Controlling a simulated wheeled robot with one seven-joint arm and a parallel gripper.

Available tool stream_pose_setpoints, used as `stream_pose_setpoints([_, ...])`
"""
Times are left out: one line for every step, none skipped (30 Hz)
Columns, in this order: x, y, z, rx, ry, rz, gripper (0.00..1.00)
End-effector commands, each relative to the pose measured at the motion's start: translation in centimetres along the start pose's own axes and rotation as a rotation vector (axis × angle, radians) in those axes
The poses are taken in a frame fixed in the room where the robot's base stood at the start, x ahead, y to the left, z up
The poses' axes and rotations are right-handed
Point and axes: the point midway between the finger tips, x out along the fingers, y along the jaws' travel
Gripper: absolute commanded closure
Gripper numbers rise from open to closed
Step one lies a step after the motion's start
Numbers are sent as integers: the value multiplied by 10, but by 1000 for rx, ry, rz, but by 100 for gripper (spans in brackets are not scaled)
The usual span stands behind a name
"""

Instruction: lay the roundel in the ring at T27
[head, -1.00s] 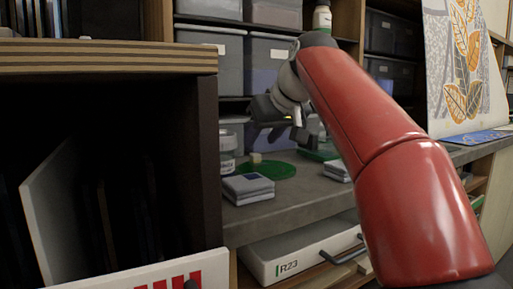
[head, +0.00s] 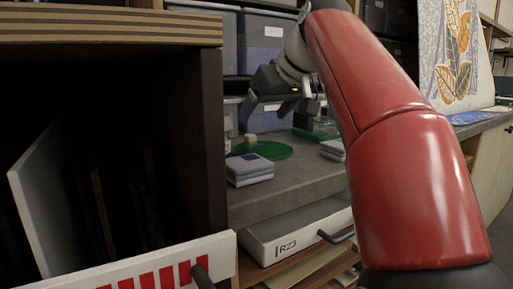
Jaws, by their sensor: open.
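My gripper (head: 271,107) is above the back of the grey counter, with its fingers apart and nothing seen between them. Below it a flat green disc (head: 268,151) lies on the counter, with a small cream block (head: 250,139) at its back left edge. More green (head: 318,132) shows farther right, partly behind my red arm. I cannot tell whether either green piece is the roundel or a ring. No T27 label is readable.
A stack of grey square pads (head: 250,168) lies near the counter's (head: 290,190) front edge. A drawer marked R23 (head: 300,230) is below. A dark open cabinet (head: 130,130) stands close on the left. Grey bins (head: 265,45) fill the shelves behind.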

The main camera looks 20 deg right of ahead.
Motion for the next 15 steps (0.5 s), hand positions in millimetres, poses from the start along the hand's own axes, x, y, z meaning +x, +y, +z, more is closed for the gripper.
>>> stream_pose_setpoints([2, 0, 1, 0, 0, -1, 23])
stream_pose_setpoints([4, 0, 1, 0, 0, -1, 23])
stream_pose_setpoints([8, 1, 1, 1, 0, -1, 23])
stream_pose_setpoints([11, 1, 2, 1, 0, -1, 23])
stream_pose_setpoints([14, 1, 2, 1, -1, -1, 23])
stream_pose_setpoints([19, 1, 2, 1, -1, -1, 23])
stream_pose_setpoints([22, 1, 2, 0, 0, -1, 23])
stream_pose_setpoints([26, 0, 2, 0, 0, -1, 23])
stream_pose_setpoints([30, 0, 2, 1, -1, -1, 23])
stream_pose_setpoints([34, 0, 3, 0, -1, 0, 23])
stream_pose_setpoints([37, -1, 3, 0, 0, 0, 23])
stream_pose_setpoints([43, -2, 4, 0, -1, -1, 23])
stream_pose_setpoints([48, -3, 5, 0, -1, -1, 23])
stream_pose_setpoints([53, -4, 5, 0, -1, -1, 23])
stream_pose_setpoints([59, -5, 6, 0, -1, -2, 23])
